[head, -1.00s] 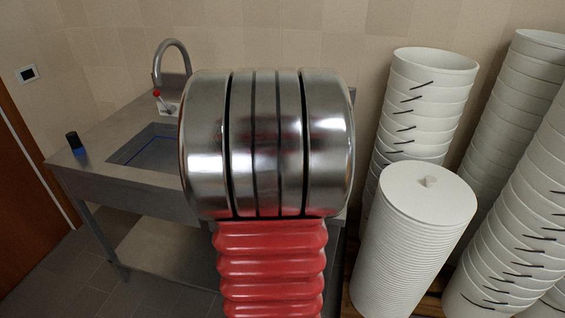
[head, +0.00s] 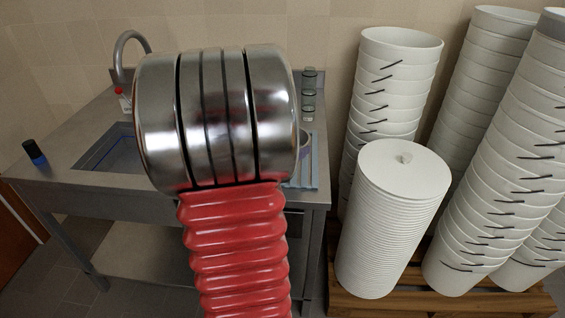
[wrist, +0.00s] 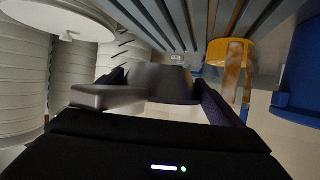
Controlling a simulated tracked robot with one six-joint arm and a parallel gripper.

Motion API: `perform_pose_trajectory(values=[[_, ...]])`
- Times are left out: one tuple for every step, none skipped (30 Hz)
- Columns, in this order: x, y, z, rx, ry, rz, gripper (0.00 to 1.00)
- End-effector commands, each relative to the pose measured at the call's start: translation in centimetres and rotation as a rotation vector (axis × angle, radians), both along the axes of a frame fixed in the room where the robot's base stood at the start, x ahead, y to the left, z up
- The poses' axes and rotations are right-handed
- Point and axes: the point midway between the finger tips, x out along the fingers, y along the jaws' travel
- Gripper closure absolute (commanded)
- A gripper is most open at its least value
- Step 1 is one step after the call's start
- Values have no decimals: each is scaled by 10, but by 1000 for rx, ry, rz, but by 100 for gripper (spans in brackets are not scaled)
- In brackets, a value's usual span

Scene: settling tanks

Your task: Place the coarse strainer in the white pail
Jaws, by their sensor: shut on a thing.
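In the wrist view, my gripper (wrist: 160,84) is shut on a dark grey thing (wrist: 172,88) with a flat bar-like handle (wrist: 100,97) pointing left. It seems to be the coarse strainer, but its mesh does not show. In the head view my own arm fills the middle, and neither gripper nor strainer shows there. Tall nested stacks of white pails (head: 398,52) stand at the right. I cannot tell which white pail the task names, and no single one stands apart.
A stack of white lids (head: 405,170) stands on a wooden pallet (head: 375,304). A steel sink table (head: 75,185) is at the left, with a dark jar (head: 34,152) and glass jars (head: 308,92). The wrist view shows a stained yellow container (wrist: 229,55) and a blue one (wrist: 300,75).

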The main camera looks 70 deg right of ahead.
Motion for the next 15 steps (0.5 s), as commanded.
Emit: perform_pose_trajectory(values=[[0,0,-10,5,3,2,39],[0,0,-15,5,3,1,39],[0,0,-20,4,4,1,39],[0,0,-25,5,3,1,39],[0,1,-29,4,3,2,39],[0,1,-32,3,2,2,39],[0,0,-35,2,2,2,39],[0,0,-36,1,2,1,39],[0,0,-38,0,1,1,39],[1,0,-38,0,1,1,39],[1,0,-38,-1,0,1,39],[1,0,-38,-1,0,1,39],[1,0,-38,-1,0,1,39],[1,0,-38,-1,-1,2,39],[1,0,-38,-1,-1,2,39]])
